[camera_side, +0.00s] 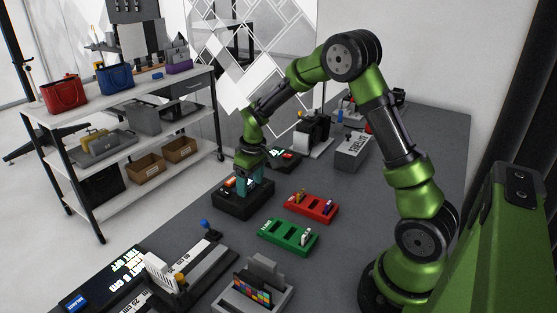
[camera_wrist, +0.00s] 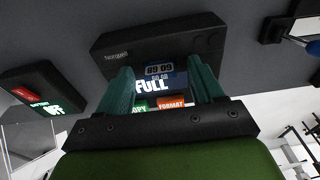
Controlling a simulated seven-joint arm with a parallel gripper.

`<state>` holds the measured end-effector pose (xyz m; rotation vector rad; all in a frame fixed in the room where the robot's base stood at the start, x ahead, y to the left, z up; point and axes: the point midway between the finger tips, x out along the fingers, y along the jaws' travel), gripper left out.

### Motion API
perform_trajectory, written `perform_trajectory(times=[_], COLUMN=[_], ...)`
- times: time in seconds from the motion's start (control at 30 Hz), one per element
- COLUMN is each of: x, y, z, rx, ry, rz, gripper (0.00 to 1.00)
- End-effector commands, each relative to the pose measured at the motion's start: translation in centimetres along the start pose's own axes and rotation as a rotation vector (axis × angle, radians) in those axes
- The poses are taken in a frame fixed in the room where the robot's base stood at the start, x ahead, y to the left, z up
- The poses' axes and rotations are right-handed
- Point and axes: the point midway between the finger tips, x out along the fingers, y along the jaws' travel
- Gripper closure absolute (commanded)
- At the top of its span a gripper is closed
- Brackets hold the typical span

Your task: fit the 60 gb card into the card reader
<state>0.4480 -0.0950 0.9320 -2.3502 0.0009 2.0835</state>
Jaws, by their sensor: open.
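In the wrist view the card reader (camera_wrist: 112,58) shows a screen reading "FULL" and buttons marked "COPY" and "FORMAT". A blue card (camera_wrist: 158,69) lies between my fingers at the reader, its label upside down and looking like "60 GB". How deep it sits in the reader I cannot tell. My gripper (camera_side: 255,184) points down over the reader. In the wrist view my gripper (camera_wrist: 160,82) is open, with one teal finger on each side of the card.
A red tray (camera_side: 313,207) and a green tray (camera_side: 287,236) with small items stand right of the reader. A grey holder (camera_side: 255,287) and long dark devices are at the front. Another dark device (camera_wrist: 40,88) with a lit screen is at left in the wrist view.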

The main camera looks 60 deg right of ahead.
Motion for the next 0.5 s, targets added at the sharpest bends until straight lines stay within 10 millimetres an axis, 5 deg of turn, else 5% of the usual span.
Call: perform_trajectory(times=[0.17,0.5], x=[-2.0,-10.2], y=[0.0,0.0], z=[-0.1,-0.1], rx=[-0.001,-0.001], ry=[0.005,0.008], rz=[0.001,0.002], gripper=[0.33,0.33])
